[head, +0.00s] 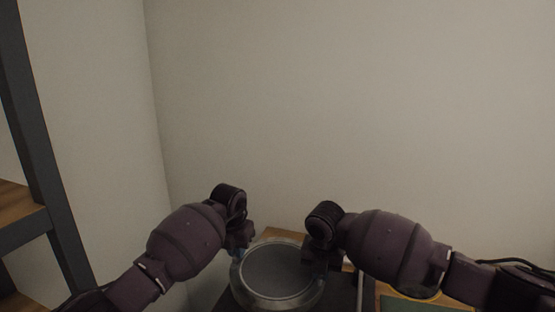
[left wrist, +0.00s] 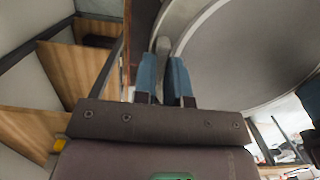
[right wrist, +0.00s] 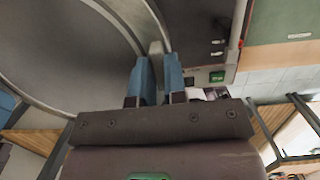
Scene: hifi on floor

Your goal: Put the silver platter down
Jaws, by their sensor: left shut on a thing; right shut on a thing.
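The silver platter (head: 278,272) is a round disc with a dark grey face and a pale metal rim, low in the middle of the head view. My left gripper (head: 240,254) is at its left edge, and my right gripper (head: 322,258) is at its right edge. In the left wrist view the blue fingers (left wrist: 166,75) are shut on the rim of the platter (left wrist: 245,50). In the right wrist view the blue fingers (right wrist: 158,72) are shut on the rim of the platter (right wrist: 60,60). The platter hides most of what lies under it.
A dark box-like unit (right wrist: 205,30) shows beside the platter in the right wrist view. A wooden surface (head: 285,234) lies behind the platter. A green flat thing (head: 420,304) is at lower right. A dark-framed shelf (head: 40,150) stands at left, with bare walls behind.

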